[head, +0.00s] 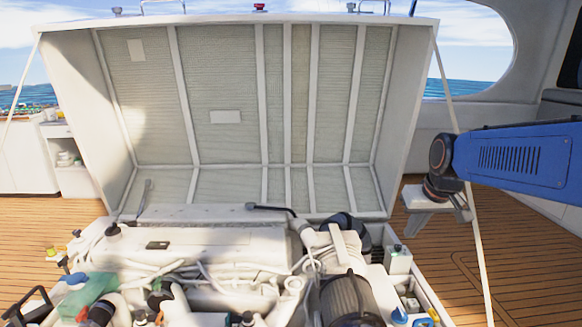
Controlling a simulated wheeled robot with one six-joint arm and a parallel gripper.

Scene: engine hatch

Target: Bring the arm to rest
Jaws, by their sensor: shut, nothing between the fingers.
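My arm, with a blue link (520,158), reaches in from the right edge of the head view. My gripper (436,205) hangs below its dark wrist joint, to the right of the raised hatch lid. It is shut with nothing held.
The white hatch lid (240,110) stands open behind the white engine (200,245). A thin strut (474,245) runs down at the right, close to my gripper. A cylindrical filter (346,298) sits at the bay's right. Wooden deck (525,265) is clear at the right.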

